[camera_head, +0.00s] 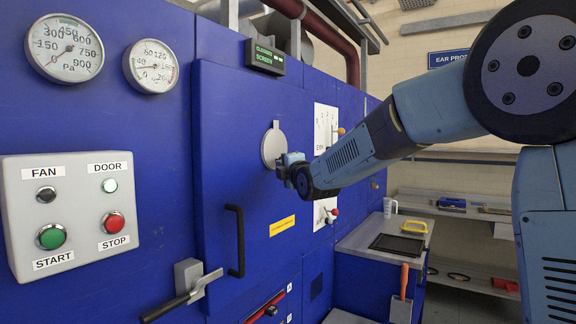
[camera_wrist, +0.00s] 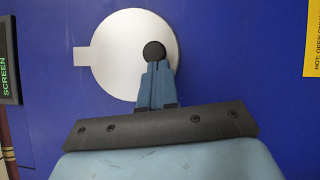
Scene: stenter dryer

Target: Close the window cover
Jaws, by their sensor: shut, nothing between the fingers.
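The window cover (camera_head: 271,143) is a round light-grey disc with a small tab at its top, on the tall blue door (camera_head: 225,150). In the wrist view the cover (camera_wrist: 115,60) fills the upper middle, with its tab pointing left and a black round knob (camera_wrist: 153,51) right of its centre. My gripper (camera_head: 281,168) is in front of the cover's lower right edge. In the wrist view my gripper's fingers (camera_wrist: 155,68) are together and empty, tips at the knob's edge; I cannot tell whether they touch it. No window opening shows around the disc.
A black door handle (camera_head: 238,241) and a grey lever latch (camera_head: 187,290) are below and left. A grey control box (camera_head: 75,210) and two gauges are at far left. A display (camera_head: 265,58) is above the cover. A side bench (camera_head: 385,240) stands at the right.

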